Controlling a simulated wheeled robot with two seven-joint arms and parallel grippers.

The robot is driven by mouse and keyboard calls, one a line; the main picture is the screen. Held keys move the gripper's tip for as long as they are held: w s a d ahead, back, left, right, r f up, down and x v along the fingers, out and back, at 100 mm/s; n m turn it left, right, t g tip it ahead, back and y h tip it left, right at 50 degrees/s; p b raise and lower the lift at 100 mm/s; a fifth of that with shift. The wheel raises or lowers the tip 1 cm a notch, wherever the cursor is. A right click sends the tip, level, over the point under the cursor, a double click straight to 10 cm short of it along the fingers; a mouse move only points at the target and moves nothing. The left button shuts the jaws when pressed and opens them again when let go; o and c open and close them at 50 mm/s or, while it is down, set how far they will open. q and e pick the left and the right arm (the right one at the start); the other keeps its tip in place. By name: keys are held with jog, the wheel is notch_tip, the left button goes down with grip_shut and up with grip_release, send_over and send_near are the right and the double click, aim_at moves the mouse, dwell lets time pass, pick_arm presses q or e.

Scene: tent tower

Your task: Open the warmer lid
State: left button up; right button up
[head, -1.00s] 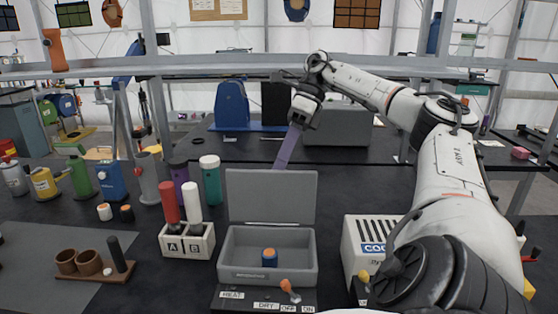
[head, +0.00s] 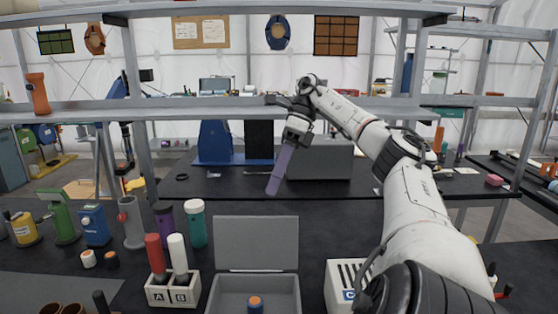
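The warmer (head: 220,279) is a grey open-topped box at the bottom centre of the head view, cut off by the lower edge. Its flat grey lid (head: 256,243) stands raised, nearly upright, at the back of the box. A small blue and orange cylinder (head: 255,304) sits inside. My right gripper (head: 292,140) is well above and behind the lid, apart from it. It appears shut on a flat purple strip (head: 280,171) that hangs down from it; the fingertips are small and partly hidden. My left gripper is not in view.
A white rack (head: 172,296) with a red and a white tube stands left of the warmer. A slotted white box (head: 341,281) is at its right. Bottles and canisters stand further left. A grey shelf beam (head: 230,106) crosses behind, near my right gripper.

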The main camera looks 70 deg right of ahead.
pick_arm(q)
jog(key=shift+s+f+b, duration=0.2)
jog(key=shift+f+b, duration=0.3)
jog(key=shift+b, duration=0.25)
pick_arm(e)
jog(key=shift+v, duration=1.25)
jog(key=shift+c, duration=0.3)
